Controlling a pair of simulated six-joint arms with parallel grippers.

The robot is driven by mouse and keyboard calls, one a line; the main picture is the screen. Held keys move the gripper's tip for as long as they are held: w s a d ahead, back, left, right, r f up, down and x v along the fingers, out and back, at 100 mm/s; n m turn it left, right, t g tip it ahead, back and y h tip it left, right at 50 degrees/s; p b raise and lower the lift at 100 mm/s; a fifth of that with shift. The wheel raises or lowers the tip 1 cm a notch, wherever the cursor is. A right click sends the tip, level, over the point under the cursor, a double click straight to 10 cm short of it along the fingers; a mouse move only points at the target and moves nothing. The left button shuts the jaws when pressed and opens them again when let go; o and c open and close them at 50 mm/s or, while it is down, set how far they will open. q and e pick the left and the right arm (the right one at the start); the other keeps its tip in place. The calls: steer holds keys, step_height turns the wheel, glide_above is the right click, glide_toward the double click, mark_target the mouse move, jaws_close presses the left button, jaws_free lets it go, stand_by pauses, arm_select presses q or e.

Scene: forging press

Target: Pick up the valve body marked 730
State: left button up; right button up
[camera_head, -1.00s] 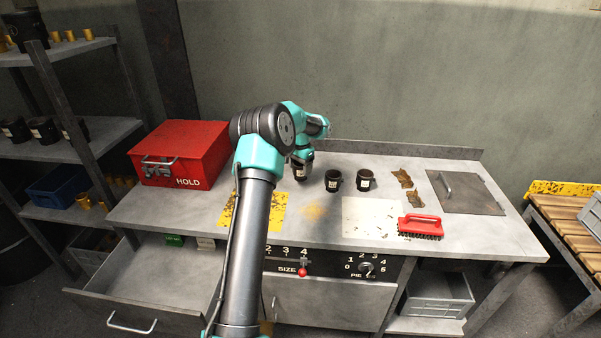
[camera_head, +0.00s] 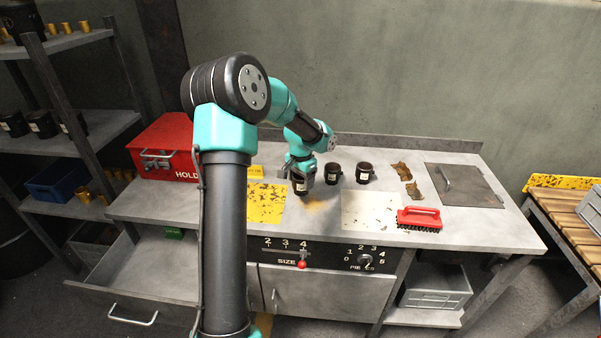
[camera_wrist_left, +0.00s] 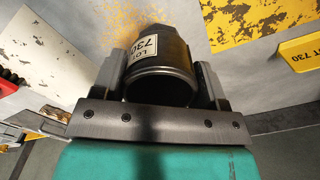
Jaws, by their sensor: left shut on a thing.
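The valve body marked 730 is a dark metal cup with a pale label (camera_wrist_left: 160,75) reading "LOT 730" in the left wrist view. My left gripper (camera_wrist_left: 165,85) is shut on it, one finger on each side. In the head view the held valve body (camera_head: 302,185) is over the bench, beside the yellow patch; I cannot tell its exact height. Two similar dark bodies, one nearer (camera_head: 333,173) and one farther right (camera_head: 364,173), stand on the bench to its right. My right gripper is not in view.
A red HOLD box (camera_head: 168,145) stands at the left of the bench. A worn yellow patch (camera_head: 266,202), a pale patch (camera_head: 370,209) and a red brush (camera_head: 419,218) lie along the front. An open drawer (camera_head: 150,265) juts out at the left.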

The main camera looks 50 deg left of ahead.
arm_select(q)
steer(key=shift+s+d+r, duration=0.1)
steer(key=shift+s+d, duration=0.4)
steer(key=shift+d, duration=0.05)
